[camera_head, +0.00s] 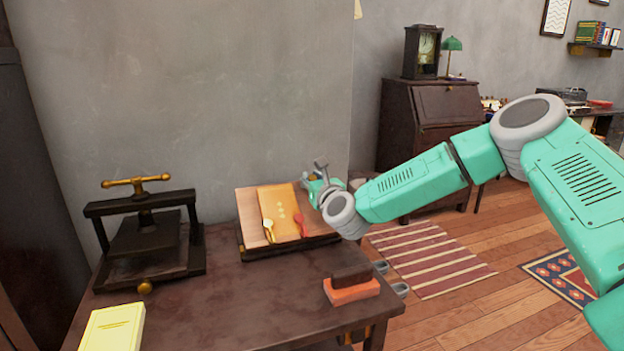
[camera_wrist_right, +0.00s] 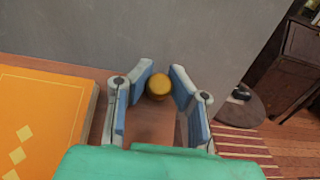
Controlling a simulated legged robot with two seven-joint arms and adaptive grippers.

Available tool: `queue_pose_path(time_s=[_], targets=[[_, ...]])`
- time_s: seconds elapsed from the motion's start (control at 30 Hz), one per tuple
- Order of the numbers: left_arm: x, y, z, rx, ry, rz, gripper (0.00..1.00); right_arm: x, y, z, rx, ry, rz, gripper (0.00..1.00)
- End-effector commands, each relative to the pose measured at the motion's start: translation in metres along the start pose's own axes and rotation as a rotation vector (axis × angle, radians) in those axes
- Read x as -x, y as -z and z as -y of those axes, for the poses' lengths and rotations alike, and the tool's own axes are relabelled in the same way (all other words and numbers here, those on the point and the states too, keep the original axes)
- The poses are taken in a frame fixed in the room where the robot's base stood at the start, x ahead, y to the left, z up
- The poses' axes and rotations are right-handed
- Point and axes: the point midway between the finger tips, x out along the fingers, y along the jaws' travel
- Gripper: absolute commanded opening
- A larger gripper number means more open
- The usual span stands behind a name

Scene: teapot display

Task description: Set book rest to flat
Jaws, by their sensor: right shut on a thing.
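The book rest (camera_head: 270,250) stands on the dark table, its board tilted up toward the wall. An orange book (camera_head: 281,208) with small gold marks lies on it, and two small clips, one gold and one red, show near its lower edge. In the right wrist view the orange book (camera_wrist_right: 40,120) fills the left side. My right gripper (camera_head: 321,174) is at the right edge of the book rest. In the wrist view its blue-padded fingers (camera_wrist_right: 160,88) are shut on a round brass knob (camera_wrist_right: 158,87). My left gripper is not in view.
A black press with a brass handle (camera_head: 137,181) stands on the table (camera_head: 230,300) at the left. A yellow block (camera_head: 113,327) lies in front of it. A dark-topped orange block (camera_head: 351,290) sits near the right edge. The table between these is clear.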

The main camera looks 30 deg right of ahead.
Motion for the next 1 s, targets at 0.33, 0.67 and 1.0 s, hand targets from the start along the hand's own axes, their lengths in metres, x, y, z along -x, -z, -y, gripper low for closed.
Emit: queue_pose_path(time_s=[0.33,0.67,1.0], targets=[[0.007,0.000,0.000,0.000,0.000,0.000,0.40,-0.011,0.011,0.001,0.000,0.002,-0.106,0.00],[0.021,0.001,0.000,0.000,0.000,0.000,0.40,-0.026,0.031,0.001,0.000,0.003,-0.269,0.00],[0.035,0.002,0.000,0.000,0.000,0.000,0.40,-0.038,0.053,0.002,-0.001,0.003,-0.432,0.00]])
